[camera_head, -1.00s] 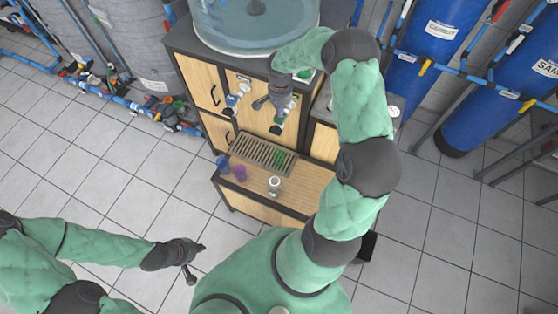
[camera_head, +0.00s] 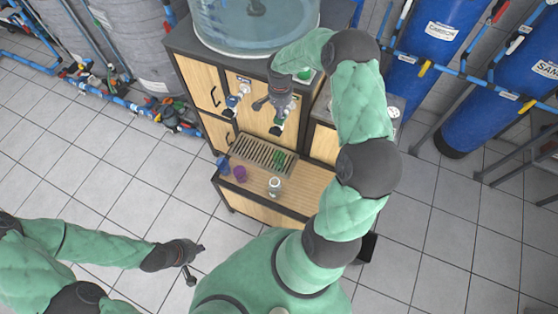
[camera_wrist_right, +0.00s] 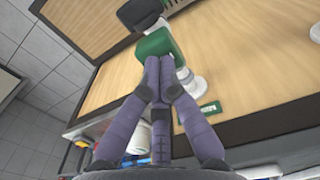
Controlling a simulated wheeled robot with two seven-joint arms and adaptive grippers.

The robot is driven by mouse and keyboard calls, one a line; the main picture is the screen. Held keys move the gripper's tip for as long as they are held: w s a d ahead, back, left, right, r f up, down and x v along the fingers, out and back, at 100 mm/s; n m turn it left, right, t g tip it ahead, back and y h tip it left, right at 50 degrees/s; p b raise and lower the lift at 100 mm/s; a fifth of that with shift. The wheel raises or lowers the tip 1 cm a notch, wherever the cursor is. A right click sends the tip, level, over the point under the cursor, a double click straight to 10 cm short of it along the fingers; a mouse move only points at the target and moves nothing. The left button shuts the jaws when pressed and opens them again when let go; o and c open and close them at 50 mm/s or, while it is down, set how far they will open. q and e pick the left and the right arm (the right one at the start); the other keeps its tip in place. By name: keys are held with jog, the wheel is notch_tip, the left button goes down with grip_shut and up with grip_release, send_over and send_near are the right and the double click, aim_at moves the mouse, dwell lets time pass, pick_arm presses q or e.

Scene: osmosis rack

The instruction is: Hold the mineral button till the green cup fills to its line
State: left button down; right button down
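The green cup (camera_head: 279,158) stands on the drip grate (camera_head: 254,150) below a tap with a green part (camera_head: 276,129). Its fill level is too small to tell. My right gripper (camera_head: 270,102) is at the tap on the cabinet front. In the right wrist view its fingers (camera_wrist_right: 160,72) are together, with the tips against a green block-shaped button (camera_wrist_right: 156,44) on the wood panel. I cannot read a mineral label. My left gripper (camera_head: 197,264) hangs over the floor at the lower left, fingers apart and empty.
A blue cup (camera_head: 223,165) and a purple cup (camera_head: 239,174) stand left on the wooden shelf (camera_head: 262,202). A small glass jar (camera_head: 274,187) stands in front of the grate. A clear water tank (camera_head: 255,25) tops the cabinet. A blue-marked tap (camera_head: 233,101) is to the left.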

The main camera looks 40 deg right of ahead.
jog(key=shift+f+b, duration=0.55)
jog(key=shift+f, duration=0.15)
jog(key=shift+r, duration=0.1)
dwell(4.6)
notch_tip(320, 180, up, 6)
jog(key=p, duration=0.3)
jog(key=shift+r, duration=0.1)
